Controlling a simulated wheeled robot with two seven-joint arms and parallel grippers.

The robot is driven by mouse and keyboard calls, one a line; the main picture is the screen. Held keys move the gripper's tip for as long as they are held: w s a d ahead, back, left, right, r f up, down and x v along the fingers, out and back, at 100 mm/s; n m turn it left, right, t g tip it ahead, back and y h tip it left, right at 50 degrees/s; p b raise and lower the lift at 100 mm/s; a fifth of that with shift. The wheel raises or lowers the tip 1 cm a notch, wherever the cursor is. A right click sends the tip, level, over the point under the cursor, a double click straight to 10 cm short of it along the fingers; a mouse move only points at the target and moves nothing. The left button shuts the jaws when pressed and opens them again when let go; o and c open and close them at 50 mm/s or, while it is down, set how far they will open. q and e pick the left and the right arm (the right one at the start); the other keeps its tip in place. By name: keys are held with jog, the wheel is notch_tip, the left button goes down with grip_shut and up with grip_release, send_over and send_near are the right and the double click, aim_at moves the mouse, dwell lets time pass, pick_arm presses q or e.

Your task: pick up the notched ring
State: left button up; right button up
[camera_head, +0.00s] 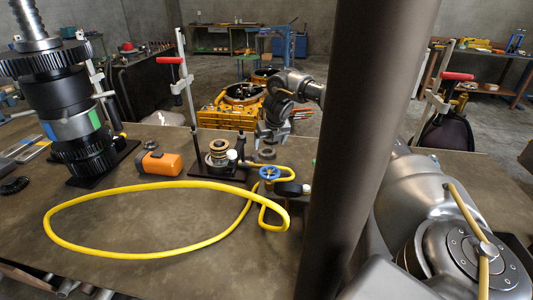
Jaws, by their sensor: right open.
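My right gripper (268,140) is pointing down over the back of the table, beyond the dark column. Its jaws are open, and I see nothing held between them. A small dark grey ring (267,154) lies flat on the table just below the fingertips. It may be the notched ring, but it is too small to make out notches. A darker toothed ring (14,186) lies at the table's left edge, far from the gripper. My left gripper is not in view.
A yellow hose (140,255) loops across the table (150,215). A fixture with a brass-coloured part (217,146) stands left of the gripper, and a blue valve wheel (269,172) is in front. A tall gear shaft (75,120) and an orange block (160,163) stand left.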

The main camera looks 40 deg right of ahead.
aim_at(268, 149)
jog(key=shift+f, duration=0.15)
jog(key=p+x, duration=0.2)
jog(key=x, duration=0.3)
jog(key=shift+c, duration=1)
jog(key=c, duration=1)
jog(key=shift+c, duration=0.2)
